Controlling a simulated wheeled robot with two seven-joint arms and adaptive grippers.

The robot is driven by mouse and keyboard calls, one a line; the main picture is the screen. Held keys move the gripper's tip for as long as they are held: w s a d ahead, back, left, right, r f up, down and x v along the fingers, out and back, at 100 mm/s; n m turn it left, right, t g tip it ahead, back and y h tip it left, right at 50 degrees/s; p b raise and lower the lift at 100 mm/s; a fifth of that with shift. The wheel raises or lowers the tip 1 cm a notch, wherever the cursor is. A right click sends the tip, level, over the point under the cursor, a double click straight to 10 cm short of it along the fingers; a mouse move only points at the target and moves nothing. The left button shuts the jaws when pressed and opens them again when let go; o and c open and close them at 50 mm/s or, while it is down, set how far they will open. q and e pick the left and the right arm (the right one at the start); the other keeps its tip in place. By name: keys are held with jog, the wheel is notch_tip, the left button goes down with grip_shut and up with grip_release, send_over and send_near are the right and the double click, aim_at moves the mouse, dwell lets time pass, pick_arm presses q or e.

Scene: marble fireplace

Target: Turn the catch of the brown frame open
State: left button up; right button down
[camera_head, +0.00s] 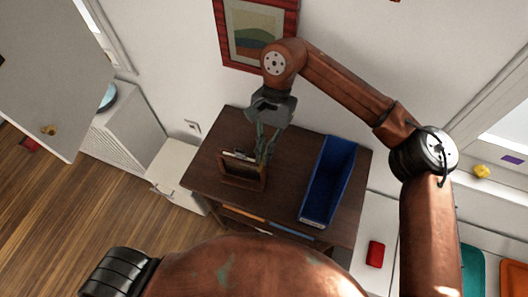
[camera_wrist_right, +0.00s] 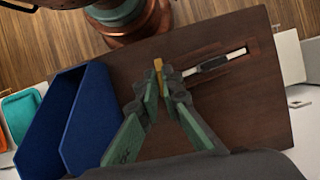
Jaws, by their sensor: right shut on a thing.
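The brown frame (camera_head: 243,184) stands upright on the dark wooden table, left of the blue bin. Seen from above in the right wrist view, the frame (camera_wrist_right: 232,67) is a thin brown strip with a black and white piece along it. My right gripper (camera_head: 264,158) reaches down to the frame's right end. In the wrist view its green fingers (camera_wrist_right: 161,82) close together on a small yellow-brown piece, which looks like the catch (camera_wrist_right: 158,66). The fingers hide most of it, so I cannot tell how far it is turned. My left gripper is out of view.
A blue bin (camera_head: 327,180) stands on the table (camera_head: 284,163) right of the frame. A red framed picture (camera_head: 225,40) hangs on the wall behind. A white cabinet (camera_head: 175,175) is left of the table. Bare tabletop lies between frame and bin.

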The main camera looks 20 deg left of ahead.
jog(key=shift+n+b, duration=0.35)
jog(key=shift+n, duration=0.05)
dwell(3.3)
dwell(0.4)
jog(key=c, duration=2.1)
grip_release()
jog(key=shift+r, duration=0.1)
jog(key=v, duration=1.2)
jog(key=shift+a, duration=0.15)
